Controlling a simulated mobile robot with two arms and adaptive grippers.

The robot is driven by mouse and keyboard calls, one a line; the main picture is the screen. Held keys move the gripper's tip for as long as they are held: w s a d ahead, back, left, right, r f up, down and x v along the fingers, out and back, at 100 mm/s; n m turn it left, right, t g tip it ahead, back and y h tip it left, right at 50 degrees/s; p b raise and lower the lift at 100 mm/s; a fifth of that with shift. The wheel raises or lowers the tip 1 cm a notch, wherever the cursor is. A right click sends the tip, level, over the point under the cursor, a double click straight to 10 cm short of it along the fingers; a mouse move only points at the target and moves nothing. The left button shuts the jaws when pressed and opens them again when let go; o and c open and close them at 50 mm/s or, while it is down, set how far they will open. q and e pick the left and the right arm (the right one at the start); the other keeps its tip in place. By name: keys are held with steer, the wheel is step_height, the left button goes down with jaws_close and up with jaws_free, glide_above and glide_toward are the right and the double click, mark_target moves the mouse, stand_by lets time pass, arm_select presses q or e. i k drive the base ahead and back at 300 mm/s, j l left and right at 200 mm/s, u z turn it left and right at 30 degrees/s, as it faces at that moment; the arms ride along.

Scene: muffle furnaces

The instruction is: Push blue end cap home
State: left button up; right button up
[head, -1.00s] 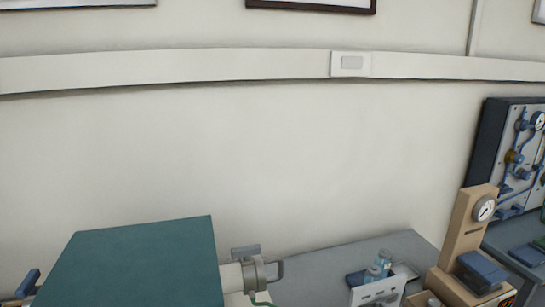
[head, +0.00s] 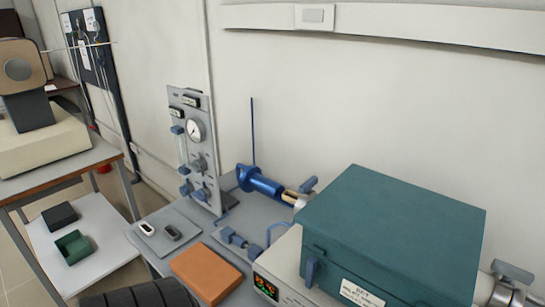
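A blue flanged end piece (head: 243,178) sits at the left end of a blue cylinder (head: 266,187). A thin blue rod (head: 253,135) rises above it. The cylinder's right end meets a pale tube (head: 292,198) that runs toward the teal furnace (head: 395,220). I cannot tell whether the end piece is fully seated. Neither of my grippers shows.
A gauge panel (head: 194,145) stands left of the blue cylinder. An orange block (head: 206,275) and a grey tray (head: 163,232) lie in front. A dark ribbed object (head: 135,297) is cut off at the bottom. A white low table (head: 85,240) stands at left.

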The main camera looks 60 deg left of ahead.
mark_target(251, 179)
steer(key=u, duration=1.8)
